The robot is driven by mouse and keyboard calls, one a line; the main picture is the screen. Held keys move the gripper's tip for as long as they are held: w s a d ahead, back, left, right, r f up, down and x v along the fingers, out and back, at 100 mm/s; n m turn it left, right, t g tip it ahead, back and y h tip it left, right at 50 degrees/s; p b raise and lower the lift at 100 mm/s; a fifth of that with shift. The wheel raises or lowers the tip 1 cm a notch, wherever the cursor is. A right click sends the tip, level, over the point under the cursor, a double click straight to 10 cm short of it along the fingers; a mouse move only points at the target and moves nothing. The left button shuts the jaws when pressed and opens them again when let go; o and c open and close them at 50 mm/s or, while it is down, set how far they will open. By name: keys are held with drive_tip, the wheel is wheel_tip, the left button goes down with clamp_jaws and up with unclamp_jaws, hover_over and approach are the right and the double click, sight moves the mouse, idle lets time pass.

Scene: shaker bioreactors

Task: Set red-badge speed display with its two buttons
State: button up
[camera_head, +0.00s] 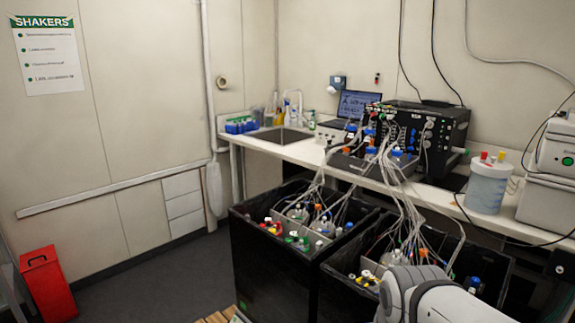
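I cannot make out a red-badge speed display or its two buttons in this view. Two black open-topped boxes stand in front of the bench, a left one (272,275) and a right one (335,290), with capped bottles and tubing inside. The left box has a small green badge (243,306) low on its front. The lower part of the right box is cut off or hidden by my arm. My arm shows as a white and grey link at the bottom right. My gripper is out of view.
A bench (300,153) along the wall carries a black control unit (440,124) with many tubes, a laptop (358,103), a sink (280,136) and a white tub (487,187). A red bin (48,285) stands at the lower left. The floor (165,280) between is clear.

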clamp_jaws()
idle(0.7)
